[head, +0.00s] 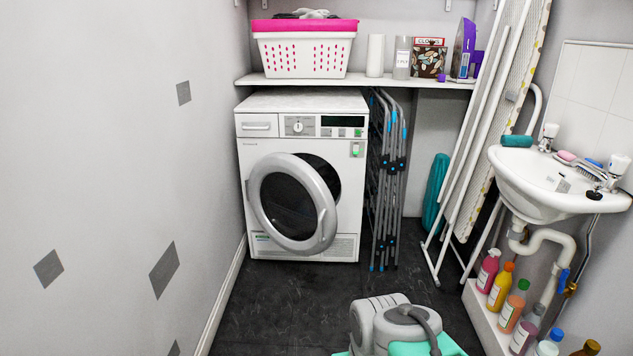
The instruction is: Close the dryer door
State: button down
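The white dryer (300,101) stands at the back left, under a shelf. Its round door (264,161) has a grey-white ring and a dark glass window. The door is ajar, hinged at the left, with its right edge swung out from the dryer front and a handle at its lower right. A dark gap shows behind the door's upper right edge. My gripper is not in view.
A grey and teal appliance-like object (377,327) is at the bottom centre. A folded drying rack (388,180) stands right of the dryer. An ironing board (507,120) leans further right, near a sink (540,190). Bottles (487,270) line the right wall. Dark floor (285,300) before the dryer is clear.

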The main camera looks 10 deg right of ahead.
aim_at(291, 203)
jog(key=u, duration=0.25)
jog(key=i, duration=0.75)
jog(key=u, duration=1.05)
jog(key=i, duration=0.45)
jog(key=u, duration=0.35)
